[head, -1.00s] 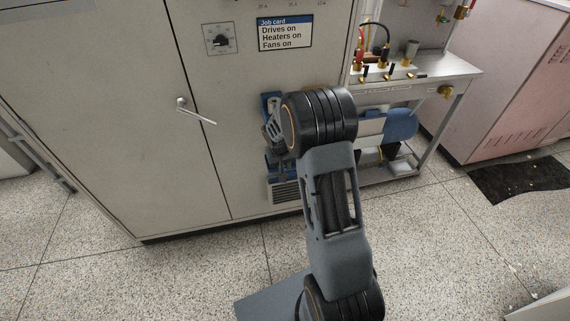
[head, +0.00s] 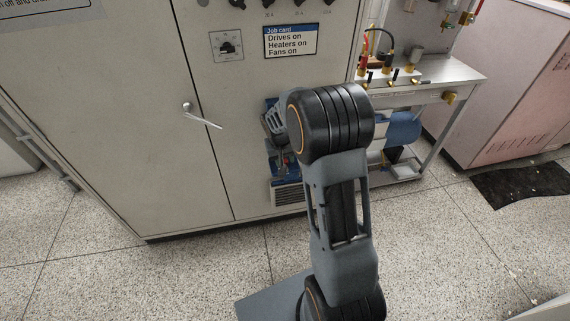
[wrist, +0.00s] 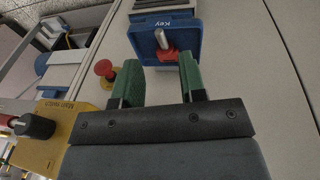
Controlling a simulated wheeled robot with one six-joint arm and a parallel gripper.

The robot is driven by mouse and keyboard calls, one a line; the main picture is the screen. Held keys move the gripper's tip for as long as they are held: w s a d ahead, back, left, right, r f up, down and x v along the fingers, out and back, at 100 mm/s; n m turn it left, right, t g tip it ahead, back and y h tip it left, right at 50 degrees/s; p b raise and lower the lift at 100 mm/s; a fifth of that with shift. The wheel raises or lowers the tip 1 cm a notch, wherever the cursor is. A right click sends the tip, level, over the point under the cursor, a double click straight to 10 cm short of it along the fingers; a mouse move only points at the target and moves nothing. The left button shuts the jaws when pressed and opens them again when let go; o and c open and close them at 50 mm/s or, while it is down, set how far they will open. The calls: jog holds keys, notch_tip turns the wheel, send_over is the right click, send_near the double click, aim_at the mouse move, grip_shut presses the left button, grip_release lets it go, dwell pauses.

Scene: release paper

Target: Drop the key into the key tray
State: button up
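In the wrist view, the blue key tray (wrist: 143,42), with an upside-down "Key" label, is fixed to the pale cabinet front. The key (wrist: 166,50) has a red head and a silver shaft and shows inside the tray's outline, its red end toward me. My gripper (wrist: 160,64) has two green-padded fingers, apart on either side of the red head. I see a gap between each finger and the key. In the head view my arm hides most of the tray area and the fingertips.
A red push button (wrist: 104,69) and a yellow main switch box (wrist: 60,130) with a black knob lie left of the fingers. In the head view are a cabinet door handle (head: 203,117), a job card (head: 290,41) and a steel bench (head: 440,78) at right.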

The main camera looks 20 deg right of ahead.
jog(key=s+a+r, duration=0.4)
jog(key=s+r, duration=0.4)
jog(key=r, duration=0.3)
jog(key=s+a+r+n+t+y, duration=0.1)
jog(key=s+a, duration=0.3)
jog(key=s, duration=0.8)
jog(key=shift+s+r+n+t+y+p, duration=0.35)
jog(key=shift+r+n+t+y+p, duration=0.05)
jog(key=shift+r+n+y, duration=0.1)
notch_tip(320, 180, up, 18)
jog(key=p, duration=1.7)
jog(key=shift+s+a+r+t, duration=0.15)
jog(key=shift+a+t, duration=0.15)
jog(key=shift+a, duration=0.05)
jog(key=shift+c, duration=0.2)
